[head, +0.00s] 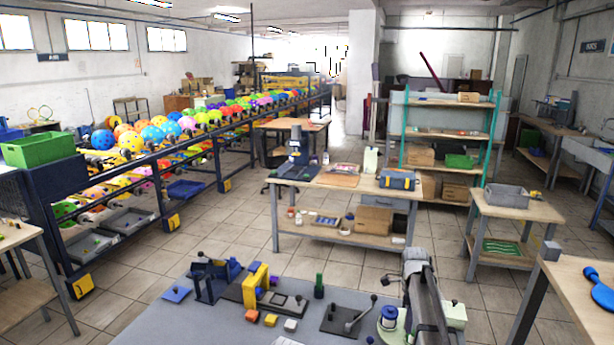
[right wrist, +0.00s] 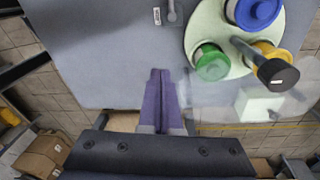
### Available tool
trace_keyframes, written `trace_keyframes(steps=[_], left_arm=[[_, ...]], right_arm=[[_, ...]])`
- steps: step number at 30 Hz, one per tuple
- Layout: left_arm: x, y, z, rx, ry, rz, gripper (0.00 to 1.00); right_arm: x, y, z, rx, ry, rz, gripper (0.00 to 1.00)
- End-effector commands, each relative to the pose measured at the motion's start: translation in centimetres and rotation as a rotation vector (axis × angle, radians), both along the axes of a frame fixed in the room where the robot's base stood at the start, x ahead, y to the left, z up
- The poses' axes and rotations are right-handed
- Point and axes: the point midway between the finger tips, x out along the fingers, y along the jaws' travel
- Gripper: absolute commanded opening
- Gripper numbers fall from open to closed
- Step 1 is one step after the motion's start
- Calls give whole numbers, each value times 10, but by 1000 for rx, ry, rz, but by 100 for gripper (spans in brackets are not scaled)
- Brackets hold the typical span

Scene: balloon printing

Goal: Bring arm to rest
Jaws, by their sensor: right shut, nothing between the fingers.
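My right arm (head: 428,295) reaches from the bottom right over the grey printing table in the head view. In the right wrist view my right gripper (right wrist: 161,72) has its two purple fingers pressed together, with nothing between them, over the table's edge. The fingertips are not clear in the head view. The round ink stand (right wrist: 207,27) is close by, to the right of the fingers in the wrist view. It carries a blue pot (right wrist: 254,10), a green pot (right wrist: 211,64) and an orange one (right wrist: 270,55). My left gripper is out of view.
The grey table (head: 215,322) holds a yellow press frame (head: 255,283), small coloured blocks and a lever plate (head: 345,320). A wooden workbench (head: 345,183) with a blue toolbox (head: 398,179) stands behind. Balloon racks run along the left. Tiled floor (head: 225,232) between is clear.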

Motion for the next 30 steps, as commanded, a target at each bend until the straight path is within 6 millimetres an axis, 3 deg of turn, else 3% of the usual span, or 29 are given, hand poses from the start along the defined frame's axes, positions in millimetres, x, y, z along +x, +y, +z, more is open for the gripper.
trace_keyframes(steps=[1, 6, 12, 15, 18, 22, 30], left_arm=[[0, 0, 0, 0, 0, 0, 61], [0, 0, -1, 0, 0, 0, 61], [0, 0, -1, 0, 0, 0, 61], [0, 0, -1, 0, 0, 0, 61], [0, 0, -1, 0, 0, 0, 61], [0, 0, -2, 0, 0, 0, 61], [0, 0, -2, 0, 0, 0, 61]], right_arm=[[-27, 32, 0, 10, 1, 163, 0], [-85, 109, -1, 49, 15, 723, 0], [-163, 181, -1, 88, 43, 1382, 0], [-201, 206, -1, 104, 63, 1694, 0], [-234, 224, -2, 118, 84, 1962, 0], [-264, 238, -2, 130, 108, 2218, 0], [-282, 247, -2, 139, 128, 2406, 0]])
